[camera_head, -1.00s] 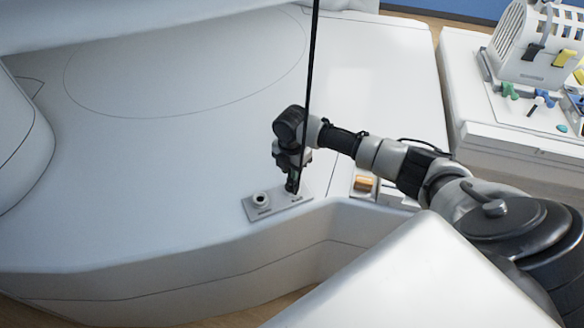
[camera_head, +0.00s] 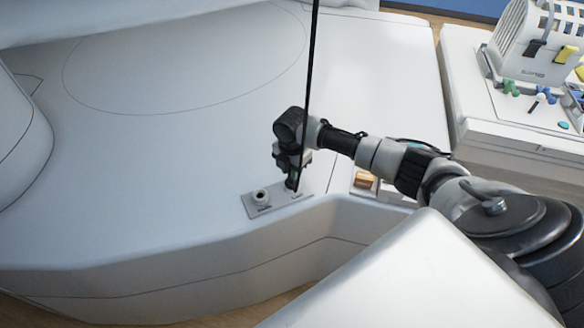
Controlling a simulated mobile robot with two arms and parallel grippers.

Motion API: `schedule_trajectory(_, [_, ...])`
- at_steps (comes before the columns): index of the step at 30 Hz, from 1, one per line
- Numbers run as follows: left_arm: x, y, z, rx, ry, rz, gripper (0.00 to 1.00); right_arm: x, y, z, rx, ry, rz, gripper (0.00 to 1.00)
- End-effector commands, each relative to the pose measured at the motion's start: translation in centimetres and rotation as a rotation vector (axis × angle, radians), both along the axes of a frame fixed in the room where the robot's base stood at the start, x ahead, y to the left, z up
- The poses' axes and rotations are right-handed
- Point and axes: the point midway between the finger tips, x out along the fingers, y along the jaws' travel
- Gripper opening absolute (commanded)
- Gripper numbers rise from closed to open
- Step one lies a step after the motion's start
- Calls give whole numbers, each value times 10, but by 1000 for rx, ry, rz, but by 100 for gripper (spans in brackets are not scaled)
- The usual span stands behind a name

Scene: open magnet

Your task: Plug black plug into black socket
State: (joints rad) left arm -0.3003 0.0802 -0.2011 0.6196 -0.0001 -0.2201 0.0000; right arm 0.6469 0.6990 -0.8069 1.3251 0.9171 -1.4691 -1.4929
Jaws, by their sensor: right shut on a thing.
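The socket plate (camera_head: 278,205) is a small grey panel on the white surface near its front edge. A round light-coloured socket with a dark centre (camera_head: 261,197) stands at its left end. My right gripper (camera_head: 292,182) points down over the plate's right end and is shut on the black plug (camera_head: 291,185), which is mostly hidden by the fingers. The plug's tip is at or just above the plate; I cannot tell whether it is inside a socket. The black socket itself is hidden under the plug and gripper. My left gripper is not in view.
A black cable (camera_head: 311,75) runs up from the gripper to the top edge. A copper-coloured item (camera_head: 364,180) sits in a recess right of the plate. A white side table (camera_head: 520,150) holds a white slotted device (camera_head: 535,45) and coloured clips. The white surface left of the plate is clear.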

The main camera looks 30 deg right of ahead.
Motion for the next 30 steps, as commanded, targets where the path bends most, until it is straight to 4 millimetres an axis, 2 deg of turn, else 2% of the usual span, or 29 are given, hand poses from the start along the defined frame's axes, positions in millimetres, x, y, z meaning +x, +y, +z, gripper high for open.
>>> schedule_trajectory(22, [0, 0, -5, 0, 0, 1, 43, 0, 0, -11, 0, 0, 1, 0])
schedule_trajectory(23, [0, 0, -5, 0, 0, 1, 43, 0, 0, -11, 0, 0, 1, 28])
schedule_trajectory(28, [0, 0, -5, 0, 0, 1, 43, 0, 0, -10, 0, 0, 0, 53])
schedule_trajectory(30, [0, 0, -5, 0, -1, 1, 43, 0, 0, -10, 0, 0, 0, 53])
